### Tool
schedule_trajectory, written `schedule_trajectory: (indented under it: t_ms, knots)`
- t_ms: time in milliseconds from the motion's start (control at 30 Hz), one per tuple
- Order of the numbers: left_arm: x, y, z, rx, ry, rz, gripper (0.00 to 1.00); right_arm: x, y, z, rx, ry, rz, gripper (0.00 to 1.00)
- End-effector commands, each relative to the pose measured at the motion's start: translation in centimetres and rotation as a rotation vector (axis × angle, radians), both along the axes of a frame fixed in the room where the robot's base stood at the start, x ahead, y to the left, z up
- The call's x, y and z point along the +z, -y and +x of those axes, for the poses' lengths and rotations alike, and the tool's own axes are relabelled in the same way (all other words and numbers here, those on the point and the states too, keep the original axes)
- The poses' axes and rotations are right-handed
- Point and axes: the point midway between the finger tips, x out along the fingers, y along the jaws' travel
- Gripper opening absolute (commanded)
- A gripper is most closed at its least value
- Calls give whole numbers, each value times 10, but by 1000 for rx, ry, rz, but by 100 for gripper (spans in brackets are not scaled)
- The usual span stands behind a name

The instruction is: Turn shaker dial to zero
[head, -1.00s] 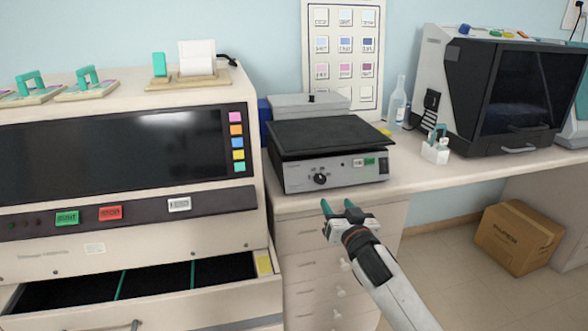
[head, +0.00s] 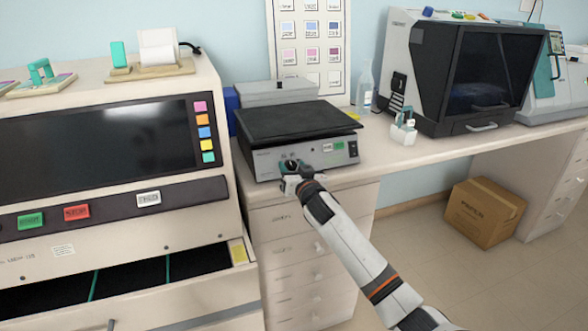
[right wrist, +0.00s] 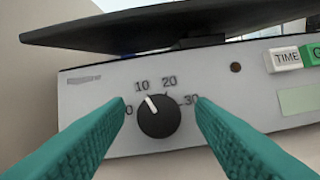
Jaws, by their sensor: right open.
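The shaker (head: 300,150) stands on the bench, a grey box with a black flat platform on top. Its black dial (right wrist: 159,116) is on the front panel, with marks 0, 10, 20 and 30 around it. The white pointer line tilts up and left, close to the 10 mark. My right gripper (head: 291,171) is in front of the dial in the head view and partly covers it. In the right wrist view its two teal fingers (right wrist: 160,125) are open, one on each side of the dial and apart from it. My left gripper is not in view.
The shaker also has a TIME button (right wrist: 286,59) and a green button (right wrist: 314,54) at right. A staining machine (head: 100,140) with an open drawer stands at left.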

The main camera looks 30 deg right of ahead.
Motion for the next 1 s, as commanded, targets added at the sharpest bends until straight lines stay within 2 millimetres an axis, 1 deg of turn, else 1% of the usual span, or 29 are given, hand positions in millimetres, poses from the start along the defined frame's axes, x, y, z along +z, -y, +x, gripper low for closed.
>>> schedule_trajectory:
  t_ms: [133,167,400,433,567,767,1000]
  knots:
    - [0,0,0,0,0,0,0,0,0,0,0,0,0,50]
    - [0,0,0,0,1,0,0,0,0,0,0,0,0,46]
    - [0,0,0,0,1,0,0,0,0,0,0,0,0,7]
    - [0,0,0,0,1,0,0,0,0,0,0,0,0,5]
    - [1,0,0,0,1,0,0,0,0,0,2,-2,-4,5]
    - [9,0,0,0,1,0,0,2,1,0,21,-14,-50,5]
    - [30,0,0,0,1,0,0,5,2,-1,79,-48,-193,5]
